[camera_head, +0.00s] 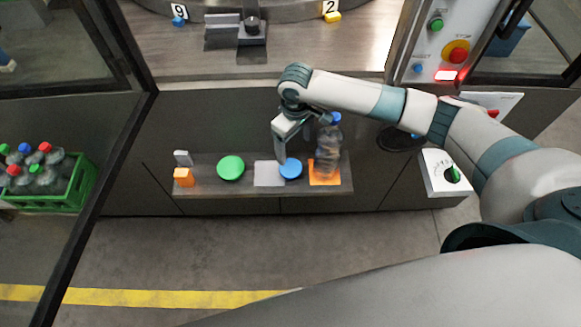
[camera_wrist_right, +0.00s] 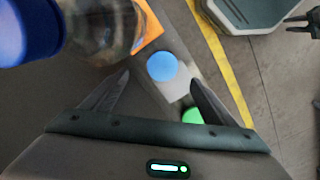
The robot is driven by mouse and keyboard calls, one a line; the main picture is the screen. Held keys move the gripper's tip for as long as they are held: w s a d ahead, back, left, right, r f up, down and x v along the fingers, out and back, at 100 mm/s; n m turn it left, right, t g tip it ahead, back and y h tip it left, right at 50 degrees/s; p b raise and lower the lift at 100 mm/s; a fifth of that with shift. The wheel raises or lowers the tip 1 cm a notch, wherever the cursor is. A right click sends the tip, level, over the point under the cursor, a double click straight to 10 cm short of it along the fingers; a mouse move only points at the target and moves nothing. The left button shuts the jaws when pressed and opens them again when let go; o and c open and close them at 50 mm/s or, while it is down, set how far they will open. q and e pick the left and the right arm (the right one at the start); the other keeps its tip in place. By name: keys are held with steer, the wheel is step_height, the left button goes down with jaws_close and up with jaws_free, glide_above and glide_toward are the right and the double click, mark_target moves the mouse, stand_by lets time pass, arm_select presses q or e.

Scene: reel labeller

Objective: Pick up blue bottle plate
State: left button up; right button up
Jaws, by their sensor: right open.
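The blue bottle plate (camera_head: 290,169) is a round blue disc on the narrow shelf, between a pale grey square plate and an orange square plate. In the right wrist view the blue disc (camera_wrist_right: 162,66) shows between the two fingertips and beyond them. My right gripper (camera_head: 290,152) is open, with nothing between its fingers. It hangs above and slightly behind the blue disc, apart from it. My left gripper is not in view.
A clear bottle with a blue cap (camera_head: 329,150) stands on the orange square plate (camera_head: 318,181), close beside my right gripper. The grey square plate (camera_head: 268,174), green disc (camera_head: 231,168) and orange block (camera_head: 184,177) share the shelf (camera_head: 208,187). A green bottle crate (camera_head: 82,185) is at left.

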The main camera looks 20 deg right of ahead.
steer(key=p, duration=0.1)
glide_above(291, 167)
steer(key=f, duration=0.6)
steer(key=shift+s+d, duration=0.3)
steer(key=shift+d, duration=0.1)
steer(key=shift+w+a+f+p, duration=0.1)
steer(key=shift+a+f+p, duration=0.05)
steer(key=shift+f+p, duration=0.25)
steer(key=f, duration=0.1)
steer(key=f+p, duration=0.1)
steer(key=f, duration=0.1)
steer(key=shift+w+a+f, duration=0.15)
steer(key=shift+a+f, duration=0.1)
steer(key=shift+a, duration=0.1)
steer(key=shift+f, duration=0.4)
steer(key=c, duration=1.2)
